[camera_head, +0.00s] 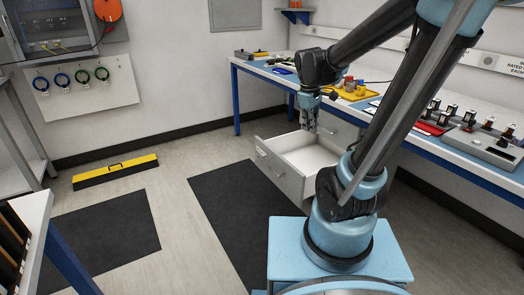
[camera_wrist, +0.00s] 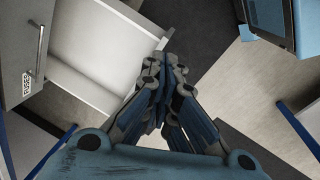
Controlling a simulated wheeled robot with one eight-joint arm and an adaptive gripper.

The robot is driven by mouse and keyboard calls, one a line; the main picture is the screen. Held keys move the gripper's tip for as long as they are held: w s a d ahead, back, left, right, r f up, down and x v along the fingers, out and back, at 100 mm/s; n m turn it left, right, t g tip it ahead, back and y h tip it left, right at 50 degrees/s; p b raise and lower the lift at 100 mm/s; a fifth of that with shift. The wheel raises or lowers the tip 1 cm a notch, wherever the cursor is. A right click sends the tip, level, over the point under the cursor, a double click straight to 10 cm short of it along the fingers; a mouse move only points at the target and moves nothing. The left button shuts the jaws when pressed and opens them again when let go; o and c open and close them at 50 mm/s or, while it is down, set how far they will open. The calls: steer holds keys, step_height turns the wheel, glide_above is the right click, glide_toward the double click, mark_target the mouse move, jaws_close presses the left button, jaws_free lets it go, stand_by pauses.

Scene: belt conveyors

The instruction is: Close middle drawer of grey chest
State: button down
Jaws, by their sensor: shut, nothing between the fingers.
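The grey chest (camera_head: 338,130) stands under the workbench, partly hidden behind my arm. One of its drawers is pulled well out, showing a pale, empty-looking inside; its front panel (camera_head: 285,178) carries a handle. Which level this drawer is on is hard to tell. My gripper (camera_head: 309,126) points down above the open drawer, near its far side in the head view. In the wrist view, my gripper (camera_wrist: 165,62) has its fingers together with nothing between them, beside the pale drawer (camera_wrist: 85,55). Contact with the drawer cannot be made out.
The workbench (camera_head: 262,74) with trays and parts runs along the wall above the chest. Black mats (camera_head: 232,205) lie on the floor left of the drawer. A yellow and black bar (camera_head: 115,170) lies farther left. The floor before the drawer is free.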

mark_target(263, 148)
steer(key=w+a+f+n+h, duration=0.1)
steer(key=w+a+f+n, duration=0.25)
steer(key=w+a, duration=0.3)
steer(key=w+a+f+n, duration=0.2)
steer(key=w+a+n, duration=0.2)
steer(key=w+a, duration=0.25)
steer(key=w+a+f+n+h, duration=0.1)
steer(key=w+a+f+n, duration=0.6)
steer(key=a+f, duration=0.45)
steer(key=shift+t, duration=0.4)
steer(key=shift+w+d+f, duration=0.7)
steer(key=shift+d+f, duration=0.2)
steer(key=shift+f, duration=0.55)
steer(key=shift+w+d+f, duration=0.75)
steer(key=shift+d+f, duration=0.2)
steer(key=shift+f, duration=0.45)
steer(key=shift+w+d+f, duration=0.7)
steer(key=shift+d+f, duration=0.2)
steer(key=shift+f, duration=0.55)
steer(key=shift+a, duration=0.15)
